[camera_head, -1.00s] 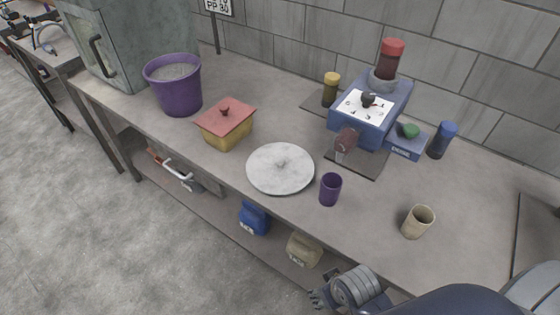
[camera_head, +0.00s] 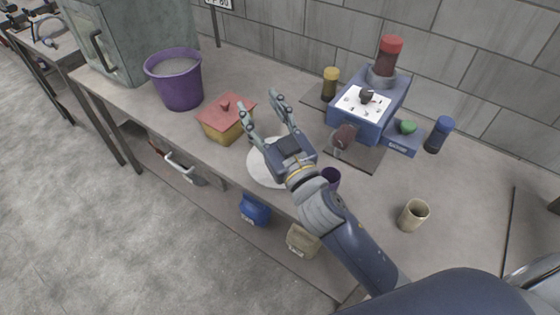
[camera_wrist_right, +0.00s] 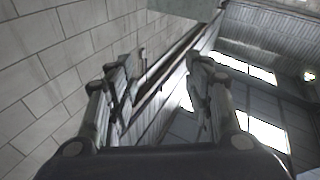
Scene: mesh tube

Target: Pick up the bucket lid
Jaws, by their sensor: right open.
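The bucket lid (camera_head: 259,168) is a round pale grey disc lying flat on the workbench. My right gripper (camera_head: 262,108) is above it and hides much of it, including its middle knob. The gripper is open and empty, with its fingers pointing toward the back of the bench. In the right wrist view the two fingers (camera_wrist_right: 165,85) are spread apart, with only wall and ceiling beyond them. The purple bucket (camera_head: 180,88) stands upright to the left on the bench, filled with something grey. My left gripper is not in view.
A yellow box with a red lid (camera_head: 226,118) stands close to the left of the bucket lid. A purple cup (camera_head: 331,177) is just right of my wrist. A beige cup (camera_head: 413,215) and a blue machine (camera_head: 370,105) stand further right. Bare bench lies between these cups.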

